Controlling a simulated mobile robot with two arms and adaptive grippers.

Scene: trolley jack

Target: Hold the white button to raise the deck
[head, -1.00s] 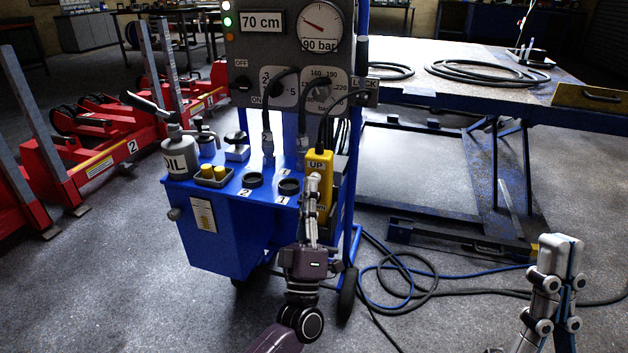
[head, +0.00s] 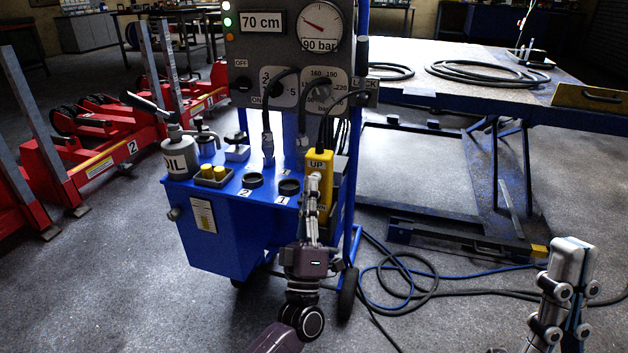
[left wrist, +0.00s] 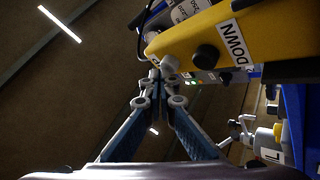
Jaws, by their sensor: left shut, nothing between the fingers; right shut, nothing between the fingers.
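The yellow pendant (head: 319,163) with an UP label hangs at the front of the blue pump cart (head: 215,240). In the left wrist view the pendant (left wrist: 270,35) shows a DOWN label, a black button (left wrist: 205,56) and a pale, whitish button (left wrist: 170,63). My left gripper (head: 314,180) is shut and empty, its tips at the pendant's face. In the left wrist view its tips (left wrist: 157,77) are right beside the pale button; I cannot tell if they touch it. My right gripper (head: 569,250) is shut and empty at the lower right. The display (head: 262,22) reads 70 cm.
The blue lift deck (head: 420,70) stands behind at the right, with coiled hoses on it. Blue and black hoses (head: 415,285) lie on the floor right of the cart. An oil can (head: 179,155) stands on the cart. Red jacks (head: 100,150) are at left.

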